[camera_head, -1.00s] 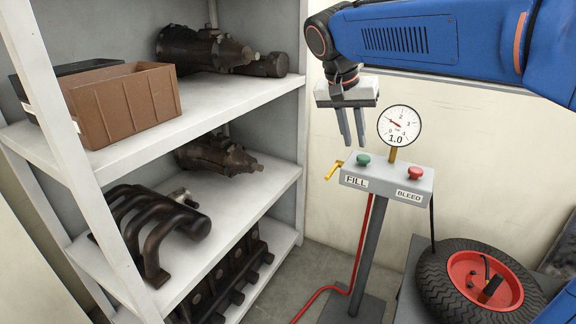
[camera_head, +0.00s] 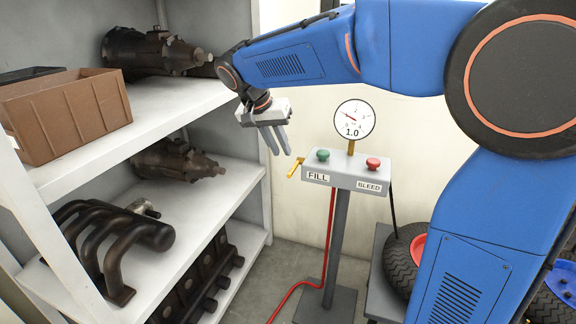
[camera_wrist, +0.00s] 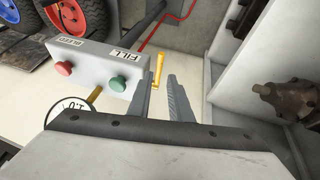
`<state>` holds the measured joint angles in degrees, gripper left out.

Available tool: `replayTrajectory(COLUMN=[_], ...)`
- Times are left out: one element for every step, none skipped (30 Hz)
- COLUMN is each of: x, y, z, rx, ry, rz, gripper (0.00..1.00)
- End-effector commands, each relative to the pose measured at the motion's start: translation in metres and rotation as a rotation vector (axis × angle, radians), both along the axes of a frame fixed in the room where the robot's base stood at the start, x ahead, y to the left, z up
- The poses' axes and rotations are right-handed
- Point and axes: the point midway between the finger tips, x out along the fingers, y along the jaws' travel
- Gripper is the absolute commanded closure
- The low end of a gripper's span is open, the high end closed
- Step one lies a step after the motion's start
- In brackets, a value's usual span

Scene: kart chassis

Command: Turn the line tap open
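The line tap is a small yellow lever (camera_head: 295,169) on the left side of the grey fill box (camera_head: 346,171). In the wrist view the yellow lever (camera_wrist: 157,70) shows just past the fingertips, in line with the gap between them. My gripper (camera_head: 281,153) is above and slightly left of the tap in the head view, its two fingers pointing down toward it. The fingers (camera_wrist: 160,75) are apart, with nothing held between them. Whether a finger touches the lever I cannot tell.
The box carries a green button (camera_head: 322,155), a red button (camera_head: 373,163) and a gauge (camera_head: 354,119) reading 1.0. A red hose (camera_head: 328,235) runs down beside the post. A shelf (camera_head: 250,190) with metal parts stands left. A tyre (camera_head: 400,262) is right, partly behind my arm.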

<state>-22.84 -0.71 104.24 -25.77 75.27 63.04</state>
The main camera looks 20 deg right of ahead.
Motion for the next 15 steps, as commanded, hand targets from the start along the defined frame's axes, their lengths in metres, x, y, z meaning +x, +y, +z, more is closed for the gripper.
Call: replayTrajectory(x=[0.002, 0.003, 0.004, 0.005, 0.007, 0.008, 0.009, 0.010, 0.011, 0.011, 0.012, 0.014, 0.014, 0.015, 0.016], y=[-0.004, -0.006, -0.008, -0.011, -0.012, -0.015, -0.017, -0.018, -0.021, -0.022, -0.023, -0.025, -0.026, -0.027, -0.028], z=[-0.009, -0.014, -0.020, -0.025, -0.030, -0.036, -0.040, -0.044, -0.049, -0.053, -0.057, -0.061, -0.063, -0.065, -0.068], rx=[-0.002, -0.001, -0.001, -0.001, 0.000, -0.001, -0.001, -0.001, -0.001, -0.001, -0.002, -0.001, -0.002, -0.002, -0.001], ry=[0.002, 0.003, 0.003, 0.003, 0.003, 0.003, 0.003, 0.002, 0.002, 0.002, 0.001, 0.000, 0.001, 0.001, 0.000], rz=[-0.001, -0.002, -0.002, -0.002, -0.001, -0.002, -0.002, -0.001, -0.001, 0.000, 0.000, 0.000, -0.001, -0.001, 0.000], gripper=[0.81, 0.81, 0.81, 0.81, 0.81, 0.81, 0.81, 0.81, 0.81, 0.81, 0.81, 0.81, 0.81, 0.81, 0.81])
